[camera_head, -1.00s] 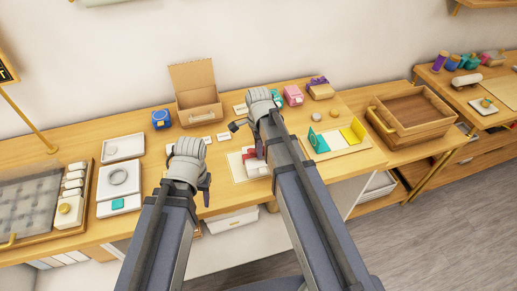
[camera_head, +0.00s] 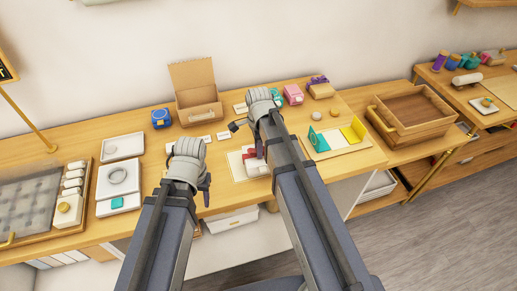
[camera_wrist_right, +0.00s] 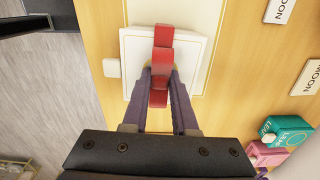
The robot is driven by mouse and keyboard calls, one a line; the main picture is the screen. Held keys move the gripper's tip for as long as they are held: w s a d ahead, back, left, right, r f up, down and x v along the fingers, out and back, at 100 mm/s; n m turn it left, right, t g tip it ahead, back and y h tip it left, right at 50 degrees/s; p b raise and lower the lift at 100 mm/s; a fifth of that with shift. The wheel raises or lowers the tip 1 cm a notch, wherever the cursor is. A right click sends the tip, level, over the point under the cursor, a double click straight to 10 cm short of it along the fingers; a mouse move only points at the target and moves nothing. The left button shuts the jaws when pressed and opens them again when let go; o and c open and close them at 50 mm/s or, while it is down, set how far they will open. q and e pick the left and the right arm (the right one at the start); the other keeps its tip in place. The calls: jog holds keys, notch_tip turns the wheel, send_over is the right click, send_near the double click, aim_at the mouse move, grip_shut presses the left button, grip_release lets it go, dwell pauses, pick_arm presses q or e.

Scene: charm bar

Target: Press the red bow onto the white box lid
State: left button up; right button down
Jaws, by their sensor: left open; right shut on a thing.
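The red bow (camera_wrist_right: 162,45) is a long folded red strip seen from above in the right wrist view. It lies over the middle of the white box lid (camera_wrist_right: 194,52); I cannot tell whether it touches the lid. My right gripper (camera_wrist_right: 160,82) is shut on the bow, one purple finger on each side of it. In the head view the white box (camera_head: 258,169) is partly hidden by my right arm, and a bit of the bow (camera_head: 249,155) shows. My left gripper (camera_head: 206,190) is open and empty, left of the box over the front of the bench.
The box stands on a pale mat (camera_head: 236,168). A tray with teal and yellow pieces (camera_head: 342,140) is to its right. White trays (camera_head: 122,148) and a cushioned tray (camera_head: 40,195) lie at the left. A cardboard box (camera_head: 195,98) stands behind.

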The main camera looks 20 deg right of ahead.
jog(key=shift+s, duration=0.1)
dwell(0.3)
jog(key=c, duration=0.8)
grip_release()
jog(key=shift+o, duration=0.2)
jog(key=shift+r+p, duration=0.4)
jog(key=shift+p, duration=0.1)
notch_tip(320, 180, up, 6)
jog(key=p, duration=0.6)
jog(key=shift+r, duration=0.1)
